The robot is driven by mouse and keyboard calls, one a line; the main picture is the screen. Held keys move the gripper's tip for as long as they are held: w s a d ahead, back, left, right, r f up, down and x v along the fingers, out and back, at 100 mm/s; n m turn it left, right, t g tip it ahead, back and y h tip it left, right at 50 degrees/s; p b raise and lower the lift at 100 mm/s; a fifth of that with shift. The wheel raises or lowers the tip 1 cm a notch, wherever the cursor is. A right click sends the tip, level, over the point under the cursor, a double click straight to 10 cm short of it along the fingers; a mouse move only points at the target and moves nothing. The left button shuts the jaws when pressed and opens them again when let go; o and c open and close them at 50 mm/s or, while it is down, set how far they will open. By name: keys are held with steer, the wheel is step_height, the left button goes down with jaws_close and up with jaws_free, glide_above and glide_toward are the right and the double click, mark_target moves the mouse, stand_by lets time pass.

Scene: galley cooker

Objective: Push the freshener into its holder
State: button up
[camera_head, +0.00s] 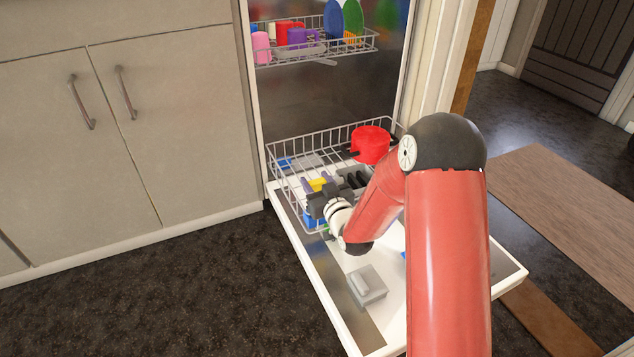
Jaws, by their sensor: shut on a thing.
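My gripper (318,203) is at the near left corner of the lower dish rack. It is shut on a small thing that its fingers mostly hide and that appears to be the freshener. A yellow piece (317,184) shows just beyond the fingers, and a blue piece (310,219) shows just below them. I cannot tell which of these, if either, belongs to the freshener. The holder cannot be made out; my gripper and wrist cover that part of the rack.
The lower rack (283,196) holds a red pot (371,144) and cutlery. The upper rack (322,54) carries cups and plates. The open dishwasher door (372,327) lies flat below, with a grey dispenser (367,285) on it. Cabinets (180,130) stand left; floor is clear in front.

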steer(key=shift+f, duration=0.1)
steer(key=shift+f, duration=1)
steer(key=shift+f, duration=0.1)
steer(key=shift+f, duration=1.2)
steer(key=o, duration=1)
steer(key=shift+o, duration=0.6)
steer(key=o, duration=0.5)
steer(key=shift+o, duration=0.2)
